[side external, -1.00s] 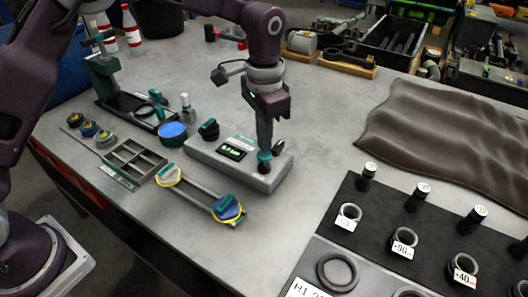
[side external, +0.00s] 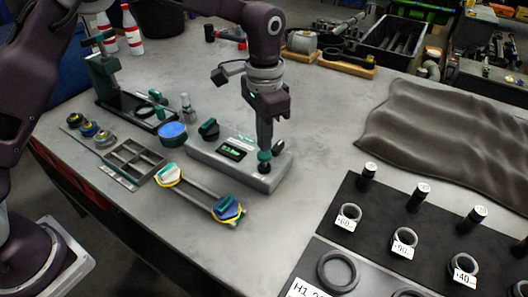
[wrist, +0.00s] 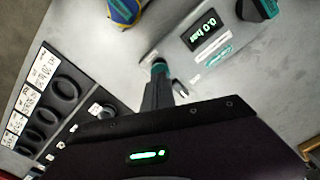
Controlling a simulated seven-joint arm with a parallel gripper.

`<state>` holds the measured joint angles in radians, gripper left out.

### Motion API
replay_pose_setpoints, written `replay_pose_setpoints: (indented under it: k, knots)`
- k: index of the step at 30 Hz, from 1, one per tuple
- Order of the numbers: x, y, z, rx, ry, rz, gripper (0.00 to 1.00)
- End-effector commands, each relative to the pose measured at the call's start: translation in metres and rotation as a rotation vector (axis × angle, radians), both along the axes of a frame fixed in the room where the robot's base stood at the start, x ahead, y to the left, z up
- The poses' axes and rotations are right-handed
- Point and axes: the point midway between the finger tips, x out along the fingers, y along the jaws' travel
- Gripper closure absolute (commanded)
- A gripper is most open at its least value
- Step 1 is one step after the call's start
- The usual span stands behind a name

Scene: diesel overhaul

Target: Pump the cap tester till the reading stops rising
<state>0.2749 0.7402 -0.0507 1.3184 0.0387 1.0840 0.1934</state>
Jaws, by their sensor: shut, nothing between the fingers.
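The cap tester (side external: 215,163) is a grey box on the bench, with a small green-lit display (side external: 232,149). In the wrist view the display (wrist: 203,26) appears to read 0.0 bar. A dark cap with a green part (side external: 209,129) sits at its left end. A green-topped knob (side external: 264,157) stands at its right end. My gripper (side external: 264,146) points down over that end, fingers shut with nothing between them, right at the knob. The fingers also show in the wrist view (wrist: 160,78), close to the knob's green top (wrist: 160,66); I cannot tell whether they touch.
A holder with a white-green cap and a blue cap (side external: 227,207) lies in front of the tester. A divided grey tray (side external: 132,162) and a blue round tin (side external: 172,133) are to its left. Rings stand on a black mat (side external: 390,220) at right. Bench between is clear.

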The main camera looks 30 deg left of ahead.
Motion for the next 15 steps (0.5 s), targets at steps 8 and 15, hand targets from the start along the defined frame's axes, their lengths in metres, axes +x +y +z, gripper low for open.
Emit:
replay_pose_setpoints:
  k: [8, 15]
  knots:
    - [0.0, 0.0, -0.003, 0.001, 0.001, 0.0, 1.0]
    - [0.0, 0.0, -0.013, 0.001, 0.002, 0.0, 1.0]
